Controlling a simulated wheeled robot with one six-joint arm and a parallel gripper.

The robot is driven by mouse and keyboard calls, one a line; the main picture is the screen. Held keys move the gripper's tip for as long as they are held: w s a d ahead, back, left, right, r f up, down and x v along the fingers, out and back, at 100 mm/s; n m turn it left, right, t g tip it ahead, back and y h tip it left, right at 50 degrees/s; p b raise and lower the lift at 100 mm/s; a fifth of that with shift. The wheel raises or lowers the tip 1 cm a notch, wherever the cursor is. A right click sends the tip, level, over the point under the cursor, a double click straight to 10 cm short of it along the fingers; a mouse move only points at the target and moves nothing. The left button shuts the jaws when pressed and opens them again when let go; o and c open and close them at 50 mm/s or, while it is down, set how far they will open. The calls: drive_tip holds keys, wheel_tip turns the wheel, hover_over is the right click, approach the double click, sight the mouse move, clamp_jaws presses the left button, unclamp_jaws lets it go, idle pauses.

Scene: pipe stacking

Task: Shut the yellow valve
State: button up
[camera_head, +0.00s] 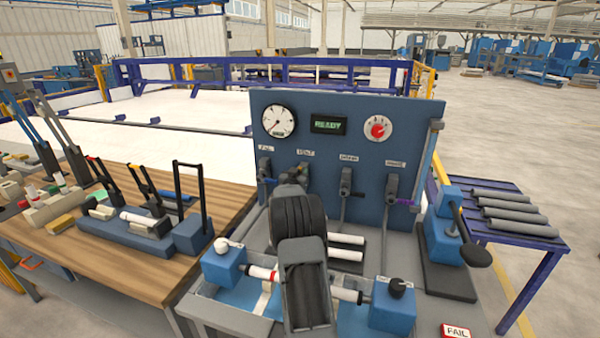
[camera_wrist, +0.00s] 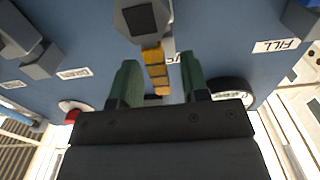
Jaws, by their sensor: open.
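The yellow valve handle (camera_wrist: 156,72) shows in the wrist view as a short ridged lever running from a grey valve body (camera_wrist: 143,20) toward the bottom of that picture. My gripper (camera_wrist: 158,62) is open, its two green fingers on either side of the handle with a visible gap on both sides. Whether the fingers reach the handle's depth I cannot tell. In the body view my arm stands in front of the blue panel (camera_head: 336,121) below the VENT label (camera_head: 305,153) and hides the yellow handle.
A gauge (camera_head: 279,121) and red dial (camera_head: 378,129) sit above. A clamped pipe (camera_head: 262,274) lies below, close to my arm.

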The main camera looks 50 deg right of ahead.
drive_tip(key=shift+w+d, duration=0.15)
drive_tip(key=shift+d, duration=0.15)
clamp_jaws()
idle(0.3)
